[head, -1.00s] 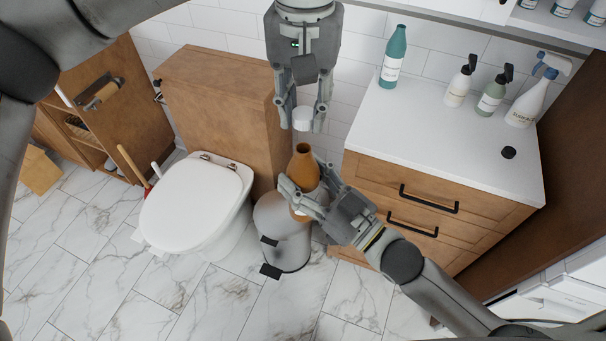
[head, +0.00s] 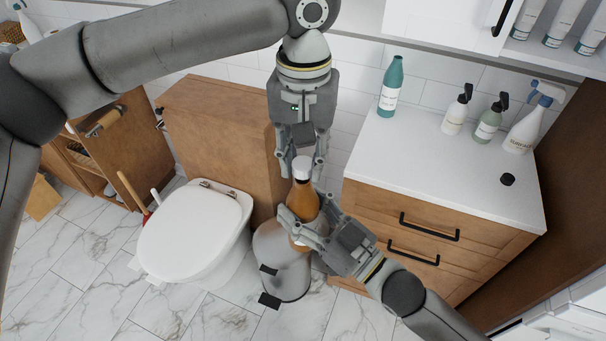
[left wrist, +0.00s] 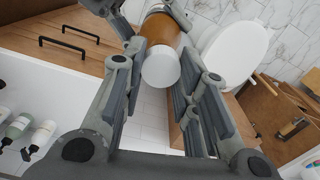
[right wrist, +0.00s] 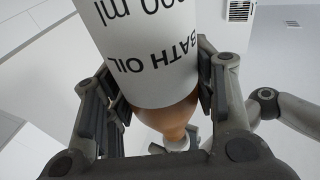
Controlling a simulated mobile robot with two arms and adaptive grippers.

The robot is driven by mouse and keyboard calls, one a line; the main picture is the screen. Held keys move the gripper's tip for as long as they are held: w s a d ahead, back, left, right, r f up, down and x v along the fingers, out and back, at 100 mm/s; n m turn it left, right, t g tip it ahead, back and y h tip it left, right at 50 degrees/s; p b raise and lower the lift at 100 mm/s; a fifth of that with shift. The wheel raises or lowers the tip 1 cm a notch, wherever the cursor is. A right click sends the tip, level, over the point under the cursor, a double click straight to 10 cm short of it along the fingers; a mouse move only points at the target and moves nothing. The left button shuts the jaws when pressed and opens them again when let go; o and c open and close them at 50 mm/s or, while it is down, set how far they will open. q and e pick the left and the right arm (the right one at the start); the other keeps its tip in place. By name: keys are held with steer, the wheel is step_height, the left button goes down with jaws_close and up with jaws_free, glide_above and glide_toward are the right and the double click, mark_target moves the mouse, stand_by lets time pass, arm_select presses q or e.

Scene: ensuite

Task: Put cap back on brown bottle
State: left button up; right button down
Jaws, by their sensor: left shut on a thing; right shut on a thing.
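The brown bottle (head: 305,203) is held roughly upright above the grey bin. My right gripper (head: 303,217) is shut around its body. In the right wrist view its white label (right wrist: 145,50) reads "BATH OIL". The white cap (head: 302,166) sits at the top of the bottle's neck, in line with it, and hides the opening. My left gripper (head: 303,174) points down from above and is shut on the cap. In the left wrist view the cap (left wrist: 161,68) lies between the fingers, with the brown bottle (left wrist: 163,30) right behind it. Whether the threads engage is hidden.
A grey pedal bin (head: 285,265) stands below the bottle, beside the white toilet (head: 195,225). A wooden drawer unit at right has a white countertop (head: 430,155) with a teal bottle (head: 391,88), pump bottles, a spray bottle (head: 527,120) and a small black object (head: 508,180).

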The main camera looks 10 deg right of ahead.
mark_target(302, 199)
arm_select(q)
steer(key=shift+f, duration=0.1)
steer(key=shift+f, duration=0.85)
steer(key=shift+f, duration=0.55)
stand_by(0.3)
